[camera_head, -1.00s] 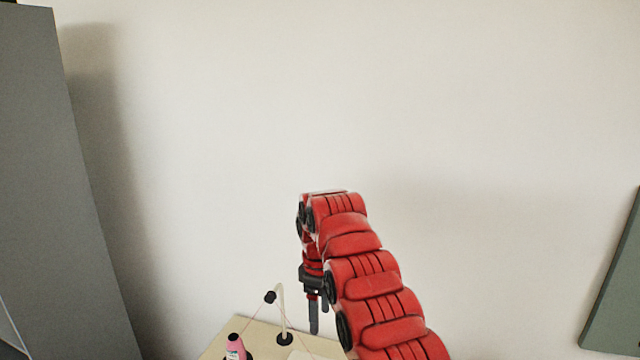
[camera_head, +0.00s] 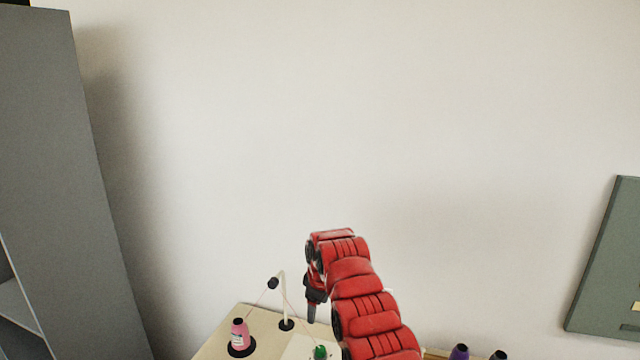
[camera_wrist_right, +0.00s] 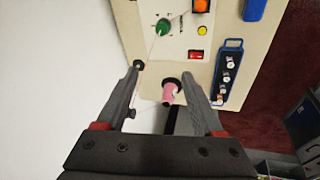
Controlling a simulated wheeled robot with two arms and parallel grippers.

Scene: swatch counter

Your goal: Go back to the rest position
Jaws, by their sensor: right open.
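My right gripper (camera_head: 312,312) points down over the counter (camera_head: 262,317), in front of the pale wall. In the right wrist view, the fingers of this gripper (camera_wrist_right: 160,78) are spread apart with nothing held between them. My left gripper is in neither view.
A white stand (camera_head: 283,298) with a black end rises near my gripper. A purple-topped bottle (camera_head: 460,352) is at right. A blue rack (camera_wrist_right: 229,70) lies on the counter. A grey cabinet (camera_head: 75,180) stands left.

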